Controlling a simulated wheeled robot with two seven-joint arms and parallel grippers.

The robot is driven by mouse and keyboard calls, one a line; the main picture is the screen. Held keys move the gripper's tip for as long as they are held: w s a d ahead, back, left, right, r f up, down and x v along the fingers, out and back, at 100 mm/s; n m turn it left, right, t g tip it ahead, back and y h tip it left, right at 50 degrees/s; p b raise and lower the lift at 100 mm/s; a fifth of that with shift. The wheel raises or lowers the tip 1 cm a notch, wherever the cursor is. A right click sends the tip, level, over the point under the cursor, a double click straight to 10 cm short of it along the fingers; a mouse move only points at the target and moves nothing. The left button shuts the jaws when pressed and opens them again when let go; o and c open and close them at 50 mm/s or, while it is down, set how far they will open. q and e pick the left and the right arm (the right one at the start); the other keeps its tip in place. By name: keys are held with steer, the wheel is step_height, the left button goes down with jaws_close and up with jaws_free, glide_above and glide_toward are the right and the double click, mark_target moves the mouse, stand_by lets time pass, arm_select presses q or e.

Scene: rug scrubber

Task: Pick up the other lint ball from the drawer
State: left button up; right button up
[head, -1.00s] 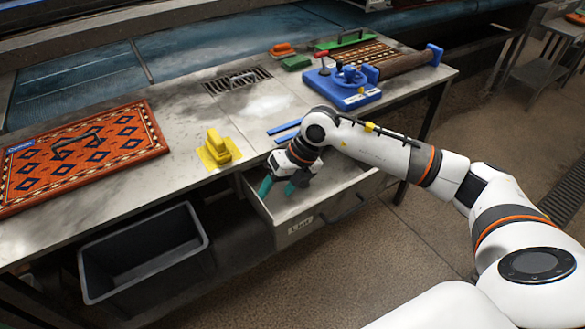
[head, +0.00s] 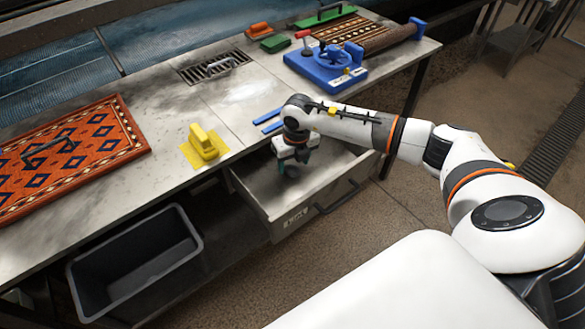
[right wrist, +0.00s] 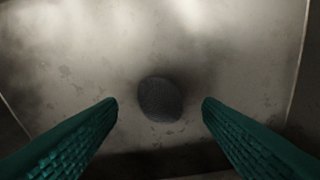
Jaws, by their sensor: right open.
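The drawer (head: 265,190) is pulled open under the workbench; its inside floor shows in the right wrist view (right wrist: 75,70). A dark grey, roundish lint ball (right wrist: 160,99) lies on that floor. My right gripper (head: 289,170) reaches down into the drawer from above. In the right wrist view its two green fingers (right wrist: 160,105) are spread open, one on each side of the lint ball, with gaps between them and it. In the head view the lint ball cannot be made out. My left gripper is not in view.
A dark bin (head: 135,270) stands under the bench left of the drawer. On the bench are a yellow scrubber (head: 203,144), a patterned rug (head: 70,160), blue strips (head: 268,121) and a blue device (head: 325,68). The drawer's walls surround my right gripper.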

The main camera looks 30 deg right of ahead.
mark_target(292, 170)
steer(key=shift+w+f, duration=0.15)
steer(key=shift+f, duration=0.6)
steer(key=shift+w+f, duration=0.1)
steer(key=shift+f, duration=0.6)
steer(key=c, duration=1.1)
steer(key=shift+o, duration=0.2)
